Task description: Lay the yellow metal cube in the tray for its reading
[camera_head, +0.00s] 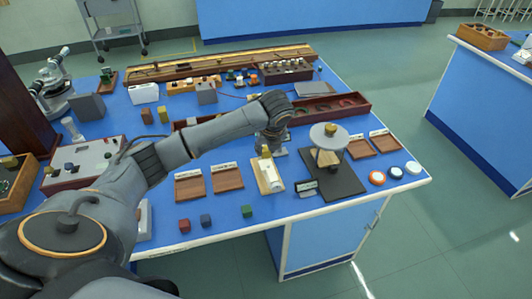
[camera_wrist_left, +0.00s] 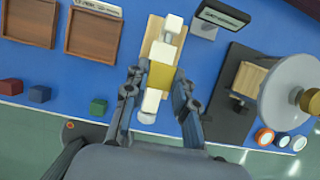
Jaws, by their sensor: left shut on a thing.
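My left gripper (camera_head: 267,150) is shut on the yellow metal cube (camera_wrist_left: 160,75), which shows between its fingertips in the left wrist view. The gripper points down over a small white instrument on a wooden board (camera_head: 268,176). I cannot tell how much gap there is between cube and instrument. Two labelled brown wooden trays, one left (camera_head: 189,187) and one right (camera_head: 227,180), lie empty left of the gripper. Two more, one left (camera_head: 360,149) and one right (camera_head: 384,143), lie to the right. My right gripper is not in view.
A round grey plate on a stand (camera_head: 329,138) rises from a dark base close to the right. A small label stand (camera_head: 306,188) is between. Red (camera_head: 184,224), blue (camera_head: 206,220) and green (camera_head: 247,211) cubes lie near the front edge. White-topped discs (camera_head: 396,172) lie right.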

